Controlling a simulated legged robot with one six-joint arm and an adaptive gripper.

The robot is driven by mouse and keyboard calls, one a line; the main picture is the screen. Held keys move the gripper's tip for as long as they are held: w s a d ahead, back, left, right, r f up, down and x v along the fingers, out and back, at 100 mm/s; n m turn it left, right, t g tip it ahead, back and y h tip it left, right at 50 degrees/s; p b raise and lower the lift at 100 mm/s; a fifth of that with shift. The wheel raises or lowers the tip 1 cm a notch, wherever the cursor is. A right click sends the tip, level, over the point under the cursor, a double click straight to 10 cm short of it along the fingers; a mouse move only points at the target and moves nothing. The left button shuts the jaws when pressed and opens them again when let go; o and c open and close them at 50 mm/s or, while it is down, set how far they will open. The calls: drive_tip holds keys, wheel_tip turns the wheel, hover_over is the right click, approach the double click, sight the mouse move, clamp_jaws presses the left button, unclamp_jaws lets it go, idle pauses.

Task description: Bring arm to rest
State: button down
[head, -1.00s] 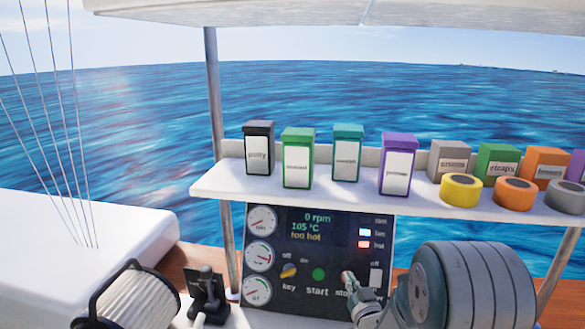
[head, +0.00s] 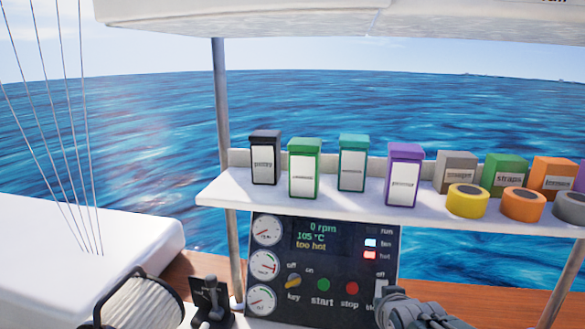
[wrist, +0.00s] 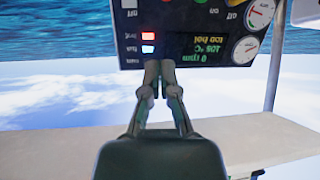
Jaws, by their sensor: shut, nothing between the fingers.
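My gripper (head: 392,296) is in front of the lower right of the dark engine panel (head: 325,248), and it hides part of that corner. In the wrist view my gripper (wrist: 162,66) has its two fingers drawn together, with nothing between them. That view shows the panel (wrist: 205,22) upside down beyond the fingertips. The display (head: 322,235) reads 0 rpm, 105 °C, too hot. The red stop button (head: 352,288), green start button (head: 323,285) and yellow key switch (head: 293,281) are uncovered. The red lamp (head: 370,255) is lit.
A white shelf (head: 300,211) above the panel carries several upright boxes, such as a purple one (head: 404,150), and rolls, such as a yellow one (head: 467,200). A throttle lever (head: 213,300) and a rope drum (head: 145,305) are at the lower left. A metal post (head: 222,110) stands left.

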drive_tip(key=s+a+r+g, duration=0.1)
drive_tip(key=s+g, duration=0.4)
drive_tip(key=s, duration=1.4)
drive_tip(key=shift+s+a+r+y, duration=0.2)
drive_tip(key=shift+a+r+y, duration=0.1)
drive_tip(key=shift+a, duration=0.1)
